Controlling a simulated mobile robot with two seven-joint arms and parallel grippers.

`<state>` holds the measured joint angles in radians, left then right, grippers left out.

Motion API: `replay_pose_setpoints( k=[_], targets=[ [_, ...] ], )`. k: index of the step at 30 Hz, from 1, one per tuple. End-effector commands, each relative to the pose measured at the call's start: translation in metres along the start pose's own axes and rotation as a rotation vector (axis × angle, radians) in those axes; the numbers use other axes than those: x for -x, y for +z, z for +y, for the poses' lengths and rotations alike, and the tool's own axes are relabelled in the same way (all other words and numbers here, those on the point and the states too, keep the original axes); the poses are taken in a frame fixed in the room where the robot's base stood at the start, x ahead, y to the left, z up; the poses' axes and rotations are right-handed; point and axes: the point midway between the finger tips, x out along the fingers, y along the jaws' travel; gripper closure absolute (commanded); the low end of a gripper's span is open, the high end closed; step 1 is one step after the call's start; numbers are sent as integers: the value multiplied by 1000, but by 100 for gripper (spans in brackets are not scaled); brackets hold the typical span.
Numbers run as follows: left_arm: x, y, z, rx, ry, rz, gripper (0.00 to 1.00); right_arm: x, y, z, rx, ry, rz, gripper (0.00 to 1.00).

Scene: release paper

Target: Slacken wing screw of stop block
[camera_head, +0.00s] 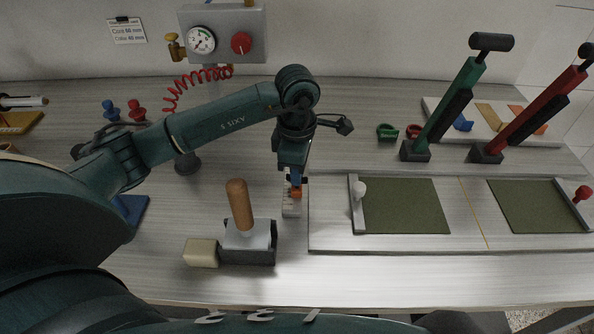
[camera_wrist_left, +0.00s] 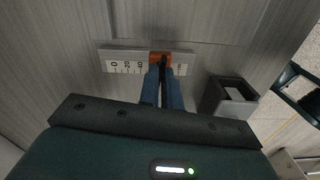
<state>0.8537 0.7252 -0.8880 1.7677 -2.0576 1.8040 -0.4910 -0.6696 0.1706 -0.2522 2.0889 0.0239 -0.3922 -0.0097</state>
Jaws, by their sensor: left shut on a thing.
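The stop block (camera_wrist_left: 160,58) is orange and sits on a white scale strip (camera_wrist_left: 124,66) with printed numbers. In the head view, the orange stop block (camera_head: 296,191) shows on the short scale strip (camera_head: 290,209) near the table's middle. My left gripper (camera_head: 297,180) points down over the block. Its blue fingertips (camera_wrist_left: 162,68) are closed together at the block, on the wing screw. The wing screw itself is hidden between the fingers. My right gripper is in neither view.
A wooden-handled tool (camera_head: 240,204) in a grey holder and a cream block (camera_head: 201,253) stand just left of the scale. To the right lies a board with two green mats (camera_head: 402,206). Green (camera_head: 447,105) and red (camera_head: 530,110) levers stand behind it.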

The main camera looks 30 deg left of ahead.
Motion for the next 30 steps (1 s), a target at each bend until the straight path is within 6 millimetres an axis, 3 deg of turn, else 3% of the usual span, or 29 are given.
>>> replay_pose_setpoints(
  k=[8, 17, 23, 30],
  targets=[
    [0, 0, 0, -1, 1, 1, 73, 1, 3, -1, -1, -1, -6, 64],
    [3, 0, 0, -2, 1, 0, 73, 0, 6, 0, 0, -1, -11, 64],
    [31, 0, 1, -3, 7, -2, 73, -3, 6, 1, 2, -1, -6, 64],
    [86, 0, 1, -3, 7, -2, 73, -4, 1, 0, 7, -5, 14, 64]
  ],
)
